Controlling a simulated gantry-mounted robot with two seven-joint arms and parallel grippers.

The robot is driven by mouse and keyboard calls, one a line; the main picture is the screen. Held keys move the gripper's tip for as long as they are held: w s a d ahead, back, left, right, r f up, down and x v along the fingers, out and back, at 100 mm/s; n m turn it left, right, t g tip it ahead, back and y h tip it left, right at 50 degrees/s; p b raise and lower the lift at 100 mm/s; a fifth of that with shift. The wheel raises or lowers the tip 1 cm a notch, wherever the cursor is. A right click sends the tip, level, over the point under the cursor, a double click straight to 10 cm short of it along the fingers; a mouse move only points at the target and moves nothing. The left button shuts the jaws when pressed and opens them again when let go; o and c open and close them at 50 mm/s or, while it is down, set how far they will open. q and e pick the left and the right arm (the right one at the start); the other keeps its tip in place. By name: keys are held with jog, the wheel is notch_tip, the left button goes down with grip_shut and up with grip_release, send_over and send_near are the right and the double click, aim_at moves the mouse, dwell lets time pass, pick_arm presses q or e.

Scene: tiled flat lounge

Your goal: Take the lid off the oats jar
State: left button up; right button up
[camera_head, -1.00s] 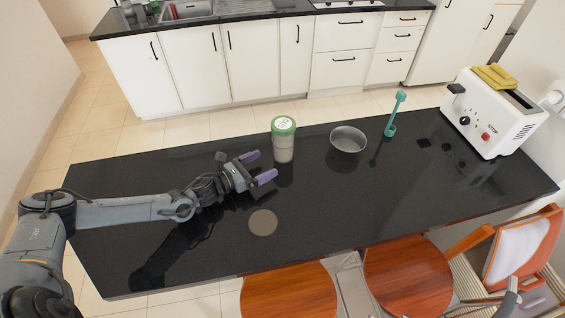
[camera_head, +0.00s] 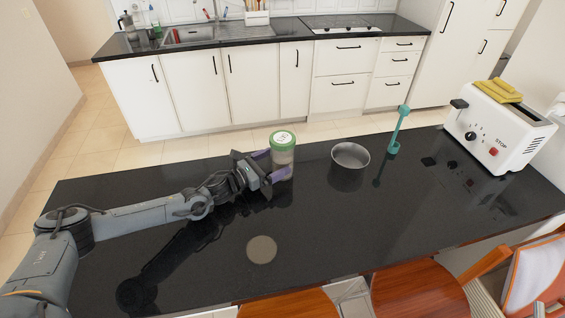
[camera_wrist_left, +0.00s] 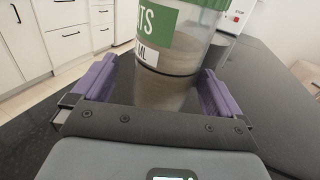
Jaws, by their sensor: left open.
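The oats jar (camera_head: 283,157) stands upright on the black counter, a clear jar with a green lid (camera_head: 282,138) on top. In the left wrist view the jar (camera_wrist_left: 170,50) shows a green label with part of its lettering, and only the lower edge of the lid at the top. My left gripper (camera_head: 270,164) is open, its purple fingers on either side of the jar's body, below the lid. In the left wrist view the fingers (camera_wrist_left: 158,88) are apart, with the jar ahead and between them. I cannot tell whether they touch it. My right gripper is not in view.
A grey metal bowl (camera_head: 350,157) stands right of the jar, with a teal upright utensil (camera_head: 398,130) beyond it. A white toaster (camera_head: 499,125) with a yellow cloth (camera_head: 497,91) is at the right. A round pale disc (camera_head: 262,250) lies nearer on the counter. Chairs (camera_head: 415,290) line the near edge.

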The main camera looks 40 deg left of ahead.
aim_at(287, 158)
pick_arm(q)
jog(key=shift+d+f+b+x, duration=0.15)
jog(key=shift+b+x, duration=0.15)
jog(key=shift+x, duration=0.95)
jog(key=shift+d+f+b+x, duration=0.15)
jog(key=shift+b+x, duration=0.1)
jog(key=shift+x, duration=1.05)
jog(key=shift+s+r, duration=0.1)
jog(key=shift+s, duration=0.05)
jog(key=shift+c, duration=0.3)
jog(key=shift+r, duration=0.1)
jog(key=c, duration=1.3)
jog(key=shift+r+p, duration=0.65)
jog(key=shift+r, duration=1.55)
jog(key=w+d+r+p, duration=0.1)
jog(key=w+d+r, duration=0.1)
jog(key=d+r, duration=0.4)
jog(key=shift+w+d+r, duration=0.3)
jog(key=shift+d, duration=2.4)
